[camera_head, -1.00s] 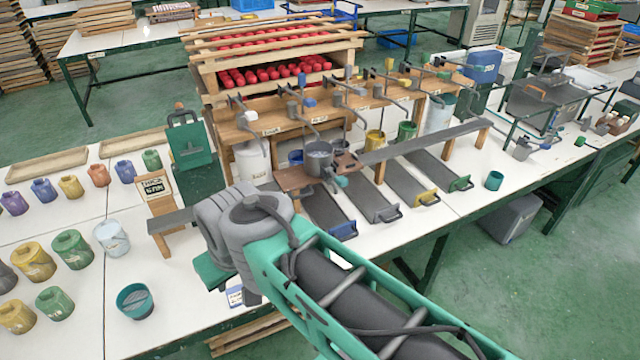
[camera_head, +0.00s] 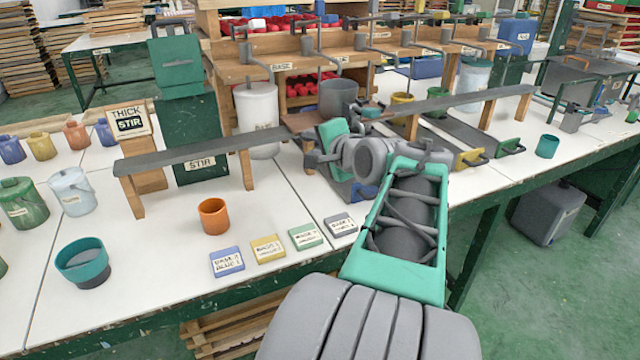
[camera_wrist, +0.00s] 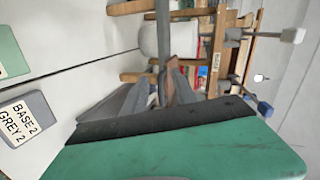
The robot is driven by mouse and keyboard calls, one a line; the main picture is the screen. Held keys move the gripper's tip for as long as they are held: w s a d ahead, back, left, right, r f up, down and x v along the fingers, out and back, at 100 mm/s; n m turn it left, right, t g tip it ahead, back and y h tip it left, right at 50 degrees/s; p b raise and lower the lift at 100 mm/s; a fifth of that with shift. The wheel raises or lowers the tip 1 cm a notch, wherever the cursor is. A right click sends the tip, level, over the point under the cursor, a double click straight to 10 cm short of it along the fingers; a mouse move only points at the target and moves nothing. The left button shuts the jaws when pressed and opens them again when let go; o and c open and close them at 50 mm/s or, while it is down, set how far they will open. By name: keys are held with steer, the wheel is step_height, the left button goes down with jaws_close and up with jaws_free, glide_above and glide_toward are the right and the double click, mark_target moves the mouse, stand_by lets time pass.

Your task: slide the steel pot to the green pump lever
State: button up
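The steel pot (camera_head: 338,97) is a grey open cylinder in the head view. It appears upright on the brown platform at the left end of the grey rail, in front of the pump row. A teal grip (camera_head: 372,110) shows at its right. My gripper (camera_head: 318,150) is just below and in front of the pot, and I cannot tell whether it touches it. In the wrist view, one teal side with a dark pad fills the bottom and the finger gap is unclear.
The long grey rail (camera_head: 470,97) runs right past a yellow pot (camera_head: 402,112) and a green pot (camera_head: 437,96). A lower grey shelf (camera_head: 225,148) stands to the left. An orange cup (camera_head: 213,216) and label blocks (camera_head: 268,248) sit near the front edge.

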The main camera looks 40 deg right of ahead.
steer(key=s+d+f+m+t+h+b, duration=0.1)
steer(key=s+d+m+b, duration=0.1)
steer(key=d, duration=0.2)
steer(key=x, duration=0.7)
steer(key=shift+w+d+r+b, duration=0.15)
steer(key=shift+w+d+b, duration=0.05)
steer(key=shift+w+b, duration=0.15)
steer(key=shift+c, duration=0.4)
jaws_close()
stand_by(0.3)
